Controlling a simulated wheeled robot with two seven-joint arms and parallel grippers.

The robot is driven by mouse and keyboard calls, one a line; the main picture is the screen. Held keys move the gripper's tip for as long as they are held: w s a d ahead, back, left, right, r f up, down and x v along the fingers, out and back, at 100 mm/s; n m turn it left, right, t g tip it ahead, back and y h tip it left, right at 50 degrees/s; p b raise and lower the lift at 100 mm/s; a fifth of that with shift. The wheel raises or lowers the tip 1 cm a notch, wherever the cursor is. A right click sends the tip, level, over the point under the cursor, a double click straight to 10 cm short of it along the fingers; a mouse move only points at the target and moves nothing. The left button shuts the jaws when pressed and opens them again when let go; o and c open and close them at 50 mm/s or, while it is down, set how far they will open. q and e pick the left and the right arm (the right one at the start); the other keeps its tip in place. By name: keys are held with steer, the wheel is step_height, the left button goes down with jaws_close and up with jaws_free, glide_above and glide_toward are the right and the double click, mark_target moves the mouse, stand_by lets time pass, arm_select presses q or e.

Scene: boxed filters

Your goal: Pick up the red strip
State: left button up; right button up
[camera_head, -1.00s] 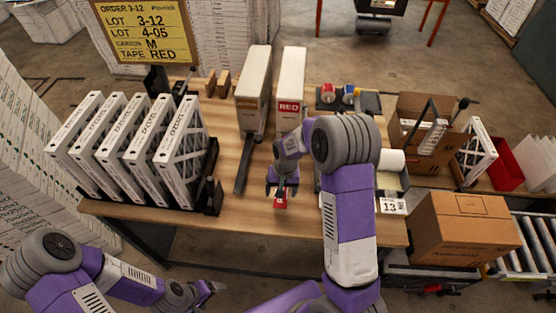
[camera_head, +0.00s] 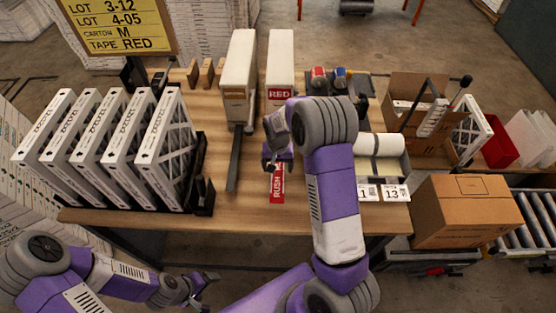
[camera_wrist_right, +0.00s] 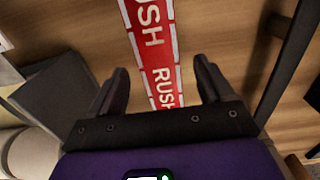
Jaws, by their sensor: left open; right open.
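The red strip (camera_head: 277,186), printed RUSH in white, lies along the wooden table (camera_head: 240,225) in front of the white box labelled RED (camera_head: 281,62). It also shows in the right wrist view (camera_wrist_right: 152,40), running between the fingers. My right gripper (camera_head: 277,162) is open above the strip's far part and partly hides it. In the right wrist view its fingers (camera_wrist_right: 160,75) stand either side of the strip, with nothing held. My left gripper (camera_head: 205,283) is open and empty in front of the table's near edge.
Several white framed filters (camera_head: 110,140) stand in a rack at left. A second white box (camera_head: 238,75) with a dark bar (camera_head: 234,165) is left of the strip. A roll (camera_head: 380,145) and number cards (camera_head: 395,193) lie right. An open carton (camera_head: 410,95) stands further right.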

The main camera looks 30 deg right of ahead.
steer(key=c, duration=0.9)
steer(key=shift+r, duration=0.1)
steer(key=shift+c, duration=0.2)
